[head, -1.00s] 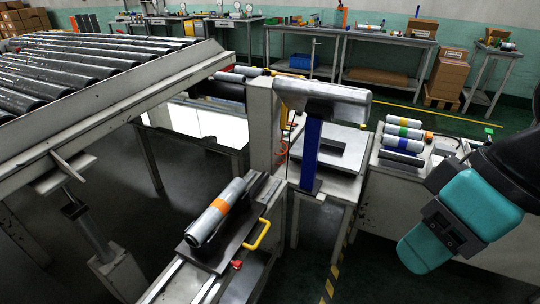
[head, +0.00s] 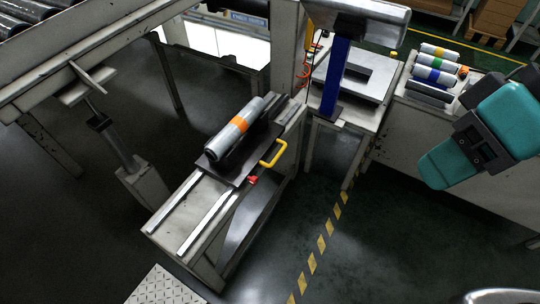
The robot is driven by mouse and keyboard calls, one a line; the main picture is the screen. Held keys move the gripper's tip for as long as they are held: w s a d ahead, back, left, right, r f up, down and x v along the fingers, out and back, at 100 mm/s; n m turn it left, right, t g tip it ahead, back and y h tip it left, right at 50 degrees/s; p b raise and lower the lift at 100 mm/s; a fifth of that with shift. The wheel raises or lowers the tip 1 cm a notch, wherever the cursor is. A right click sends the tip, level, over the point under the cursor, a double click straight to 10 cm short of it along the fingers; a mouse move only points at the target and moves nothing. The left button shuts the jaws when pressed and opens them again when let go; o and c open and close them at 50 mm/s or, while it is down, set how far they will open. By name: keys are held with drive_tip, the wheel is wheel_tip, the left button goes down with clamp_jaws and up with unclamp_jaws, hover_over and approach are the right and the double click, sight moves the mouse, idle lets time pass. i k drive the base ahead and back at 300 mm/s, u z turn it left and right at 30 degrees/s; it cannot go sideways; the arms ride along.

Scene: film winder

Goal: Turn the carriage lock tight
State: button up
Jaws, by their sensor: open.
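The carriage (head: 212,172) is a dark plate on two pale rails, in the middle of the head view. A silver roll with an orange band (head: 239,126) lies on it. A small red knob (head: 253,180), which looks like the carriage lock, sits at the carriage's near right side, below a yellow handle (head: 276,154). I cannot tell how tight the knob is.
A blue post (head: 335,80) with a wide metal head stands behind the carriage. Several banded rolls (head: 436,67) lie on the right bench. A roller conveyor frame (head: 85,58) is at the upper left. The floor right of the rails, with a yellow striped line (head: 322,243), is clear.

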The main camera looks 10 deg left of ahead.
sight(253, 180)
drive_tip(key=u, duration=1.45)
drive_tip(key=k, duration=0.75)
drive_tip(key=z, duration=0.8)
drive_tip(key=i, duration=0.5)
drive_tip(key=z, duration=0.1)
